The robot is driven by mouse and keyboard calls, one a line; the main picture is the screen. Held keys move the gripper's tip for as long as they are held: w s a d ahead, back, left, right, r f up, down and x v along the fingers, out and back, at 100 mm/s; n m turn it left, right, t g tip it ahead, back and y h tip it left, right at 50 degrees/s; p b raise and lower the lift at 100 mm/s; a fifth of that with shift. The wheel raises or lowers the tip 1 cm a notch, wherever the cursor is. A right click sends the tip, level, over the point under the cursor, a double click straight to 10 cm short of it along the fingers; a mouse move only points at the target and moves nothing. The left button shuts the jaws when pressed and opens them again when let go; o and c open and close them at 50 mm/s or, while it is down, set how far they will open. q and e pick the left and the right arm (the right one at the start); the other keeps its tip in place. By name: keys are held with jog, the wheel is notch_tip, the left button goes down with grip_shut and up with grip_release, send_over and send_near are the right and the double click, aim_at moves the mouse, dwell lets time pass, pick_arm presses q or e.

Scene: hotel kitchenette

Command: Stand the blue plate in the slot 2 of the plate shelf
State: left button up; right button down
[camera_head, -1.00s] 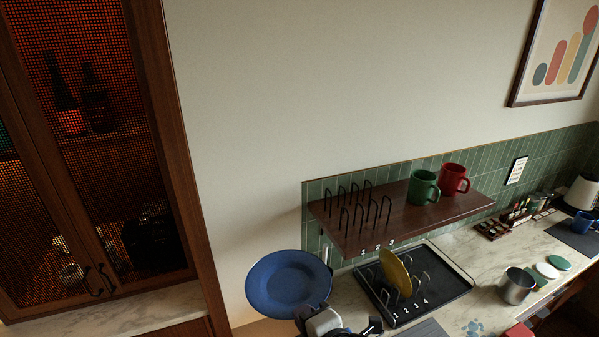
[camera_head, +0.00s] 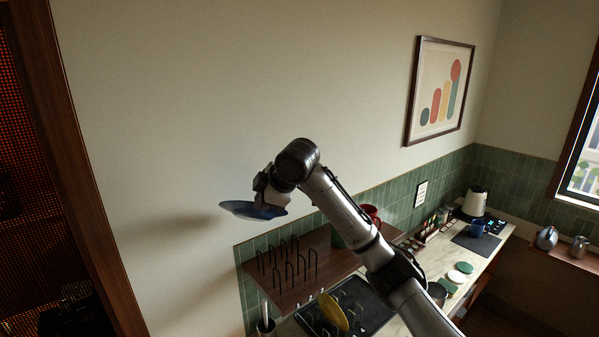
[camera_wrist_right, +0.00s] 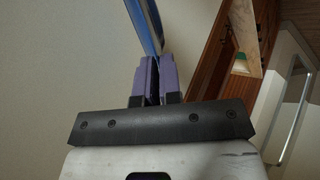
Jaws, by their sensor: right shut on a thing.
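The blue plate (camera_head: 252,210) is in the air in front of the wall, above and left of the plate shelf (camera_head: 318,262), and shows nearly edge-on in the head view. My right gripper (camera_head: 268,200) is shut on its rim. In the right wrist view the plate (camera_wrist_right: 147,24) rises from between the purple finger pads of the gripper (camera_wrist_right: 153,80). The plate shelf is a dark wood wall shelf with black wire dividers (camera_head: 285,260) at its left and numbers 1, 2 and 3 on its front edge. These slots look empty. My left gripper is out of view.
A yellow plate (camera_head: 333,309) stands in the black drying rack (camera_head: 366,303) on the counter below. A red mug (camera_head: 373,214) is on the shelf's right part, partly behind my arm. A grey utensil holder (camera_head: 265,326) stands left of the rack.

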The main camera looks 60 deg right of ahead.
jog(key=s+d+r+m+g+y+p, duration=0.1)
jog(key=s+d+m, duration=0.15)
jog(key=d, duration=0.35)
jog(key=s+d+r+m, duration=0.1)
jog(key=d+r+m, duration=0.1)
jog(key=d+m, duration=0.25)
notch_tip(320, 180, down, 16)
jog(key=m+t+y+b, duration=0.1)
jog(key=m+b, duration=0.3)
jog(key=b, duration=0.9)
jog(key=shift+s+d+m+t, duration=0.15)
jog(key=shift+s+m+t, duration=0.15)
jog(key=shift+m, duration=0.1)
jog(key=shift+f, duration=0.1)
jog(key=shift+f+b, duration=0.35)
jog(key=shift+b, duration=0.05)
jog(key=c, duration=1.2)
grip_release()
jog(key=shift+w, duration=0.1)
